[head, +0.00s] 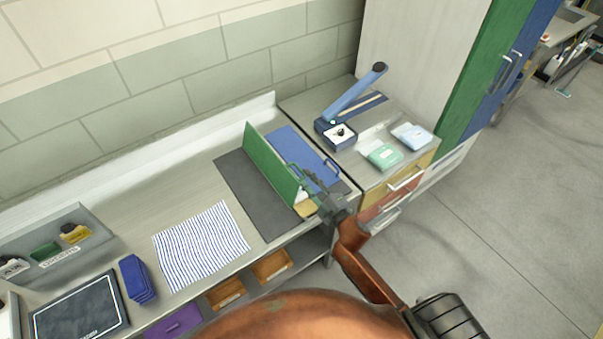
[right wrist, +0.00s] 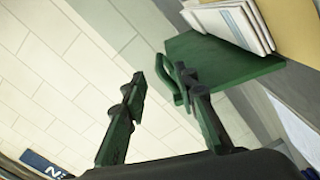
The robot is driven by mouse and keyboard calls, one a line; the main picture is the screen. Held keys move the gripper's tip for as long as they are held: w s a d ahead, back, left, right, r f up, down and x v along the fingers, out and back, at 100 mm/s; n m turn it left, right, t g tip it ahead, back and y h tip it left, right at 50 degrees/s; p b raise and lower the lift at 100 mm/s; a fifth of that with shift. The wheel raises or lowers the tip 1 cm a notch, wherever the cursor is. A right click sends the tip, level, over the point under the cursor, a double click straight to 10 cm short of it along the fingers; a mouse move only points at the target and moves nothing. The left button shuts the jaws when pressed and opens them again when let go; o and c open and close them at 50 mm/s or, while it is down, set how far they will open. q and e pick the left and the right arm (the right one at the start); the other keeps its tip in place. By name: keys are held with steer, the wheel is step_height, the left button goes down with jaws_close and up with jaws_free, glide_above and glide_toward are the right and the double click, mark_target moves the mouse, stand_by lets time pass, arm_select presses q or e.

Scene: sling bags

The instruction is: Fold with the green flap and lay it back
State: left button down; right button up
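The green flap (head: 268,165) stands upright, hinged beside a flat blue panel (head: 300,150) on a dark grey mat (head: 240,185). A green handle loop on the flap's edge shows in the right wrist view (right wrist: 164,72); the flap itself (right wrist: 222,62) is behind it. My right gripper (head: 322,198) is at the flap's front end. In the right wrist view its fingers (right wrist: 160,85) are apart, with the handle loop between or just beyond their tips; contact is unclear. My left gripper is not in view.
White sheets (right wrist: 232,22) and a tan surface (right wrist: 292,30) lie by the flap. A striped cloth (head: 200,245) and blue folded item (head: 137,278) lie left on the bench (head: 190,190). A blue lever tool (head: 350,105) and small packets (head: 385,153) stand on the right cabinet.

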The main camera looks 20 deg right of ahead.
steer(key=s+d, duration=0.1)
steer(key=s, duration=0.6)
steer(key=shift+s+d+r, duration=0.15)
steer(key=shift+d+r, duration=0.05)
steer(key=shift+c, duration=0.6)
